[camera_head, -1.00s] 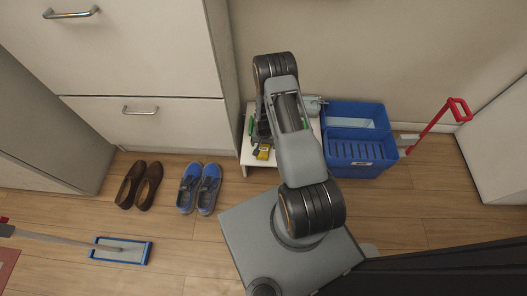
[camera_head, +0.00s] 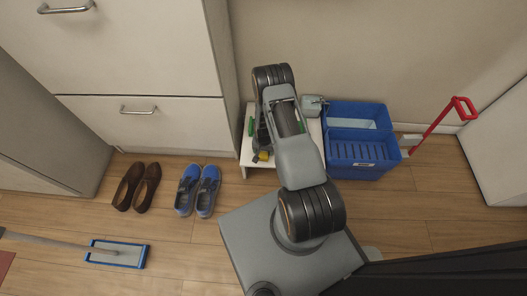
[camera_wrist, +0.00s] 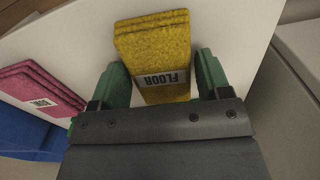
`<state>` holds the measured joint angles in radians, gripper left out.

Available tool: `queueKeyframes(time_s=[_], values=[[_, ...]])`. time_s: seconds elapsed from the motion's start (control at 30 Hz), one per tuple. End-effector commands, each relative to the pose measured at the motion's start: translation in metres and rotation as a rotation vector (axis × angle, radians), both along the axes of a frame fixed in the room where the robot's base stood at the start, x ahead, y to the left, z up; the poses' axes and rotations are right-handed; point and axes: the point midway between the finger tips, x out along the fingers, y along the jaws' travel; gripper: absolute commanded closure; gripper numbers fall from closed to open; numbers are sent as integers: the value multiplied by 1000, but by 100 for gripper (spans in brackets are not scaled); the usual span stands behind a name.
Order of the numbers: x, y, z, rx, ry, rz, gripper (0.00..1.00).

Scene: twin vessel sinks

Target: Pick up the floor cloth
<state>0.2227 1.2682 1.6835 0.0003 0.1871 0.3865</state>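The floor cloth (camera_wrist: 153,45) is a folded yellow stack with a label reading FLOOR, lying on a white surface in the wrist view. My gripper (camera_wrist: 160,62) has two green fingers standing apart, one on each side of the cloth's near end. A narrow gap shows at the right finger; contact at the left finger is unclear. In the head view, my arm covers most of the white stand (camera_head: 245,151), and only a small yellow patch (camera_head: 263,156) shows below the arm. The gripper is mostly hidden there.
A pink folded cloth (camera_wrist: 45,88) with a label lies left of the yellow one. A blue bucket (camera_head: 352,174) stands right of the stand. Blue shoes (camera_head: 198,190), brown shoes (camera_head: 137,187) and a flat mop (camera_head: 117,254) are on the floor. A wall is close behind.

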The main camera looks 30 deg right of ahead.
Motion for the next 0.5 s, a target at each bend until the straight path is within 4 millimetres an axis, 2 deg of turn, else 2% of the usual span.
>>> queueKeyframes(time_s=[0.07, 0.3, 0.5], values=[[0, 0, 0, 0, 0, 0, 37], [0, 0, 0, 0, 0, 0, 60], [0, 0, 0, 0, 0, 0, 60]])
